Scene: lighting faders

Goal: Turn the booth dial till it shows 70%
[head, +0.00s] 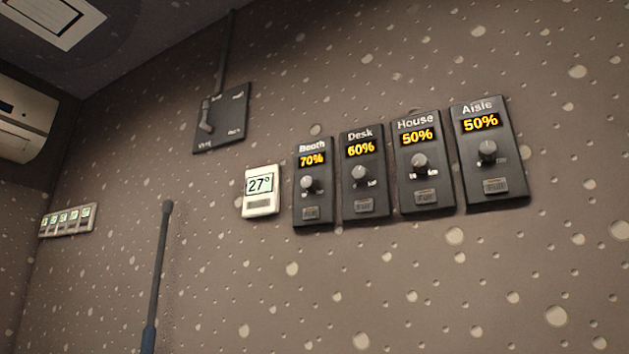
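The Booth dimmer (312,216) is a dark wall panel, the leftmost of a row on the speckled wall. Its lit yellow display (312,160) reads 70%. The booth dial (309,184) is a small grey round knob below the display, with nothing touching it. A small button plate sits under the dial. Neither of my grippers shows in the head view.
To the right are the Desk panel (350,213) at 60%, House (408,205) at 50% and Aisle (472,189) at 50%. A white thermostat (263,204) reads 27°. A lever switch box (236,120) hangs above left. A dark upright rod (160,265) stands left.

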